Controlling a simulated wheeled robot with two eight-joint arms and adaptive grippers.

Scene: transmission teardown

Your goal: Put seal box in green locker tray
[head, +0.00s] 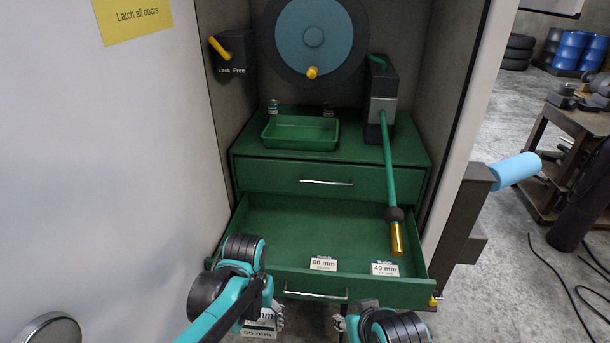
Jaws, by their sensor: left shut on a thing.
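The green tray (300,145) stands empty on top of the green drawer cabinet inside the locker. My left gripper (272,314) is low in the view, in front of the open drawer, shut on a white labelled seal box (262,327). The arm hides much of that box. Two more small white labelled boxes lie in the open drawer: one marked 60 mm (323,264) and one marked 40 mm (385,269). My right gripper (341,322) is at the bottom edge, mostly hidden by its own wrist, so its opening is unclear.
The open drawer (250,219) juts out below a closed drawer (270,174). A green lever with a gold grip (397,238) hangs over the drawer's right side. A wheel with a yellow knob (313,37) is above the tray. The white door (130,170) bounds the left.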

